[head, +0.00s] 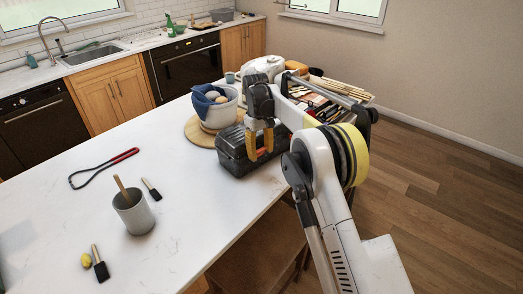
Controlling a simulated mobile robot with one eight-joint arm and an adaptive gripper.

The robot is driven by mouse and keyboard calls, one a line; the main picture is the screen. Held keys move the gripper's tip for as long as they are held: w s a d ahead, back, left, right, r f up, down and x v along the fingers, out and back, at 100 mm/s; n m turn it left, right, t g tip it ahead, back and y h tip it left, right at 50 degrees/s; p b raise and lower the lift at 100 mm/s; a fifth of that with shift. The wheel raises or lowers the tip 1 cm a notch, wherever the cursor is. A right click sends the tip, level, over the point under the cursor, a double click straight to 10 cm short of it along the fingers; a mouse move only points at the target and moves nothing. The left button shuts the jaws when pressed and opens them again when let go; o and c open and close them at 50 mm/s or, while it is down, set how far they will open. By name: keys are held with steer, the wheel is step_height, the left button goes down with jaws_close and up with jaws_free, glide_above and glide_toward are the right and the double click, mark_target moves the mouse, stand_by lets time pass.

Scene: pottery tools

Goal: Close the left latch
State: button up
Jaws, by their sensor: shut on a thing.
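The black toolbox (236,162) sits near the right edge of the white counter, partly hidden behind my arm and gripper. My gripper (260,154) points down at the toolbox's near right part, with its two orange-yellow fingers against the dark body. The fingers are shut on a small part of the toolbox, seemingly a latch.
A white pot (220,112) with a blue cloth stands on a round wooden board (196,133) behind the toolbox. Several tools lie in a tray at the right. A grey cup (134,215), a red-handled tool (122,157) and brushes lie at the left. The middle counter is clear.

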mark_target(258, 155)
steer(key=shift+a, duration=0.1)
stand_by(0.3)
steer(key=o, duration=1.2)
steer(key=shift+w, duration=0.1)
steer(key=r, duration=0.7)
steer(key=shift+w+a+r, duration=0.2)
steer(key=shift+w+a, duration=0.15)
steer(key=shift+a, duration=0.05)
